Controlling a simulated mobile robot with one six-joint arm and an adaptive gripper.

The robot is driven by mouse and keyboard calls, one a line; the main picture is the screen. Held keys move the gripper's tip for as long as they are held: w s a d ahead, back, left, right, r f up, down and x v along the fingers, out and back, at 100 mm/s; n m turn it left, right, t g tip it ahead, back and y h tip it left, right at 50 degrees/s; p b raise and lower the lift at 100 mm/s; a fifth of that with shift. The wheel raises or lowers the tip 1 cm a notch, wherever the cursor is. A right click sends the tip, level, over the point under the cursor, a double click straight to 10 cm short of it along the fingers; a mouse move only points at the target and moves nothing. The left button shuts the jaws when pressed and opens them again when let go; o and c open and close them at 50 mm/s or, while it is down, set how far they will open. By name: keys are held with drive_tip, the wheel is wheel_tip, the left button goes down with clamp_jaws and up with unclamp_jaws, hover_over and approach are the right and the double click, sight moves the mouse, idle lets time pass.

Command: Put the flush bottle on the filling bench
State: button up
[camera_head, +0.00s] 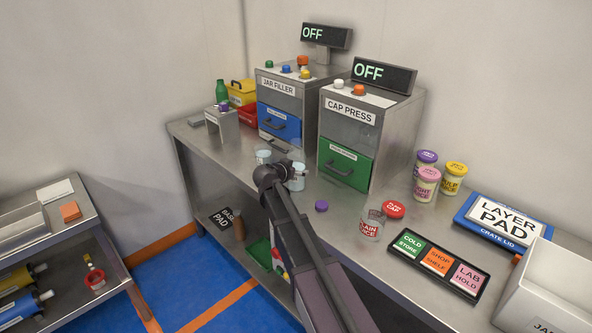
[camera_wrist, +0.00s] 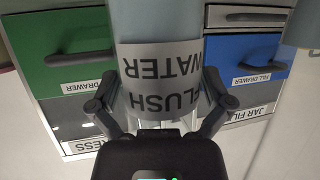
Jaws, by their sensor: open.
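The flush bottle (camera_wrist: 160,65), pale blue with a white "FLUSH WATER" label, shows upside down in the wrist view. My gripper (camera_wrist: 158,105) is open, with one finger on each side of the bottle at the label. In the head view a pale bottle (camera_head: 298,180), apparently the same one, is beside my gripper (camera_head: 284,174), partly hidden by it. It appears upright at the front edge of the steel filling bench (camera_head: 225,150). Whether its base touches the bench top is hard to tell.
The jar filler (camera_head: 280,105) and cap press (camera_head: 347,120) stand behind. A clear jar (camera_head: 263,156) is left of my gripper. The bench's left front is clear.

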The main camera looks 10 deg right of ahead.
drive_tip(key=shift+r, duration=0.15)
drive_tip(key=shift+s+a+r+p, duration=0.15)
drive_tip(key=shift+s+a+p, duration=0.05)
drive_tip(key=shift+p, duration=0.1)
drive_tip(key=p+v, duration=0.4)
drive_tip(key=v, duration=0.7)
drive_tip(key=shift+a, duration=0.15)
drive_tip(key=shift+s, duration=0.2)
